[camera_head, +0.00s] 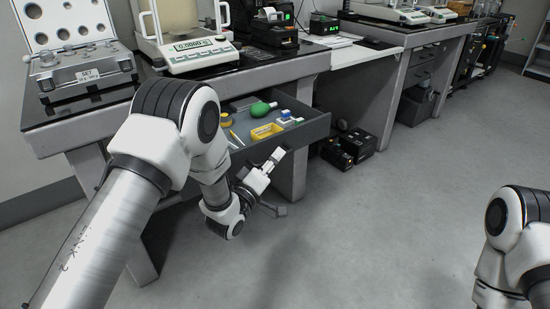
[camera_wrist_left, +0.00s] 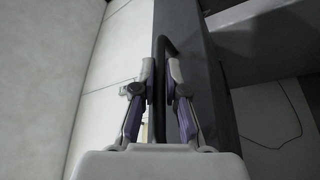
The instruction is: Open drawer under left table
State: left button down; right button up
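The left table (camera_head: 90,122) is a grey frame with a dark top at the left. Its drawer (camera_head: 308,136) is pulled out and open. Inside are a green bulb (camera_head: 259,109), a yellow box (camera_head: 265,131), a roll of tape and small items. My left gripper (camera_head: 276,157) is at the drawer's front. In the left wrist view, its two fingers (camera_wrist_left: 161,80) stand closely on both sides of the dark bar handle (camera_wrist_left: 160,115) and appear closed on it. My right arm shows at the right edge, with its gripper out of view.
A balance (camera_head: 190,55) and an open weight case (camera_head: 80,70) stand on the table top. A black box (camera_head: 350,146) lies on the floor right of the drawer. The grey floor in front is clear.

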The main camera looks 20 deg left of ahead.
pick_arm(q)
jog(key=c, duration=1.2)
grip_release()
jog(key=v, duration=1.2)
jog(key=shift+f, duration=0.1)
